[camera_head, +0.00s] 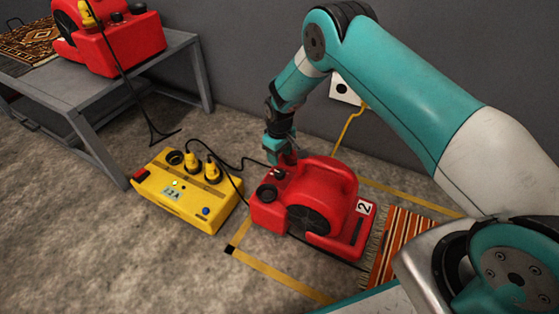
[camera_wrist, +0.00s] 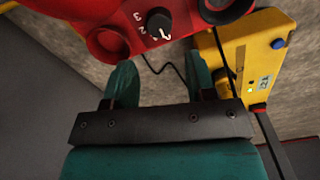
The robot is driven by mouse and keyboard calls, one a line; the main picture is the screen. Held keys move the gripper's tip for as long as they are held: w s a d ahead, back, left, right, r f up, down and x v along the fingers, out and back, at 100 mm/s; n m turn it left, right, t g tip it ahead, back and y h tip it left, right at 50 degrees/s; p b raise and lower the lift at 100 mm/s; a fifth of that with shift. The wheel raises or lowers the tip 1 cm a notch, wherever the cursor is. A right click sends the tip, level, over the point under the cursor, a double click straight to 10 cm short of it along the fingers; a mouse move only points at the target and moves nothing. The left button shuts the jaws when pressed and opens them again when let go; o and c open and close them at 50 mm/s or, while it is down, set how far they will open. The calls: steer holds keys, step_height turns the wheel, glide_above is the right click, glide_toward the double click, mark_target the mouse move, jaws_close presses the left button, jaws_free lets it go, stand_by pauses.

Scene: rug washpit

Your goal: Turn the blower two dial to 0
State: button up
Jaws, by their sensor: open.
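The red blower two (camera_head: 317,190), with a white "2" label (camera_head: 366,208), stands on the floor inside a yellow outline. Its black dial (camera_wrist: 158,22) shows at the top of the wrist view, with white numerals including 2 and 3 on the red panel beside it. A white mark is at the dial's lower right edge; I cannot tell its exact setting. My gripper (camera_wrist: 161,75) is open and empty, its teal fingers apart and the dial beyond them. In the head view my gripper (camera_head: 281,153) is just above the dial end of the blower, partly hiding it.
A yellow power box (camera_head: 188,190) with plugs and cables stands left of the blower. A grey table (camera_head: 85,101) carries another red blower (camera_head: 115,42) and a patterned rug (camera_head: 27,40). A striped rug (camera_head: 404,240) lies at right. The wall is behind.

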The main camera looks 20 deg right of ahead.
step_height(320, 180, up, 8)
steer(key=p, duration=0.2)
steer(key=shift+r+p, duration=0.2)
steer(key=shift+p, duration=0.1)
